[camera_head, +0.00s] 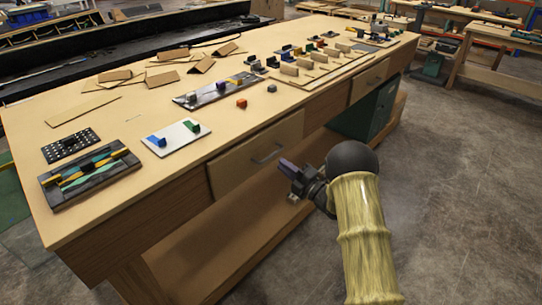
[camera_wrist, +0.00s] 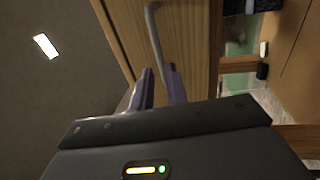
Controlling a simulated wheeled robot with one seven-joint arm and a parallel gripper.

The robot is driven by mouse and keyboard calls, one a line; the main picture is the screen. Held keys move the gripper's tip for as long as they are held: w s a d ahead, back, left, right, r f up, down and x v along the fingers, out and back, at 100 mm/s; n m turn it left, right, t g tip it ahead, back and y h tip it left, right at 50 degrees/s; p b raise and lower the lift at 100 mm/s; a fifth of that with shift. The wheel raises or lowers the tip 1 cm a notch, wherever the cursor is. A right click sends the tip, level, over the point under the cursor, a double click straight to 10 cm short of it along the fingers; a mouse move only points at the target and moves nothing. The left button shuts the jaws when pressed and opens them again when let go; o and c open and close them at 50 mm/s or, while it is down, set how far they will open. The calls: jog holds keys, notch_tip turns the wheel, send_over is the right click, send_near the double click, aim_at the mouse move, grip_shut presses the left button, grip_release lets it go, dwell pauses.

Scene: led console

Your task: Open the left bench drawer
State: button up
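The left bench drawer (camera_head: 238,165) is a wooden front under the bench top. My gripper (camera_head: 285,168), with purple fingers, is just in front of the drawer, to the right of and slightly below the handle. In the wrist view the drawer front (camera_wrist: 185,35) is ahead, and the handle (camera_wrist: 153,32) runs down toward my fingertips (camera_wrist: 158,70).
The wooden bench (camera_head: 130,205) carries small coloured parts, boards and cardboard pieces. A second drawer (camera_head: 370,80) is further right, with a dark green box (camera_head: 372,112) on the lower shelf (camera_head: 225,240). The grey floor (camera_head: 460,190) to the right is clear.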

aim_at(271, 156)
jog(key=x, duration=0.6)
jog(key=shift+w+a, duration=0.25)
jog(key=shift+a, duration=0.05)
grip_shut()
